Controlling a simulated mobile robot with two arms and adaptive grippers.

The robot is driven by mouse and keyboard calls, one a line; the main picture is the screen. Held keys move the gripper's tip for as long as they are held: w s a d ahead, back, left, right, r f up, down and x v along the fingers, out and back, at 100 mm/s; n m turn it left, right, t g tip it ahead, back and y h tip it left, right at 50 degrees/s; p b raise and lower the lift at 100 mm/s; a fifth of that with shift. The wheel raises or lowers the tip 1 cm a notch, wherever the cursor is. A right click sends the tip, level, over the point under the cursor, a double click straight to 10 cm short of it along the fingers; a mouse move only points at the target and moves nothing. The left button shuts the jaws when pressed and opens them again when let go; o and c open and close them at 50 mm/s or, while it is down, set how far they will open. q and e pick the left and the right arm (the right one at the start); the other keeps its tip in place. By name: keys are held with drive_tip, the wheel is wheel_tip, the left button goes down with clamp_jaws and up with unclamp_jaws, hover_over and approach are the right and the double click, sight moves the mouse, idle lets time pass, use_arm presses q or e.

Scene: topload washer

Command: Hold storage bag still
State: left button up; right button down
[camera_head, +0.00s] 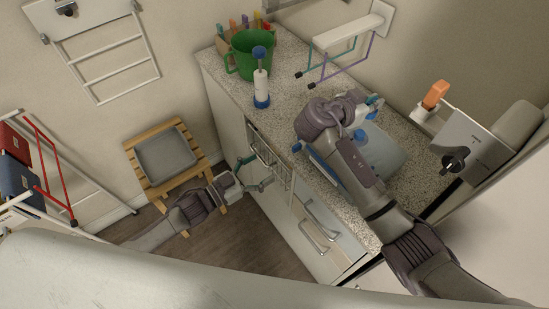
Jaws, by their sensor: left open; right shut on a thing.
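The storage bag appears to be the pale, bluish flat item with blue edges (388,158) on the speckled counter, in the head view. My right arm crosses over it and hides much of it. My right gripper (373,107) is at the bag's far end, shut on it; the exact grip point is hard to make out. My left gripper (258,174) is open and empty, low in front of the cabinet drawers, apart from the bag.
A green bucket (252,56) and a blue-and-white bottle (261,85) stand at the counter's far left. A wall rack (345,34) hangs above the counter. Drawer handles (318,236) stick out below the counter.

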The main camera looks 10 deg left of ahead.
use_arm(q)
drive_tip(key=v, duration=0.5)
idle(0.4)
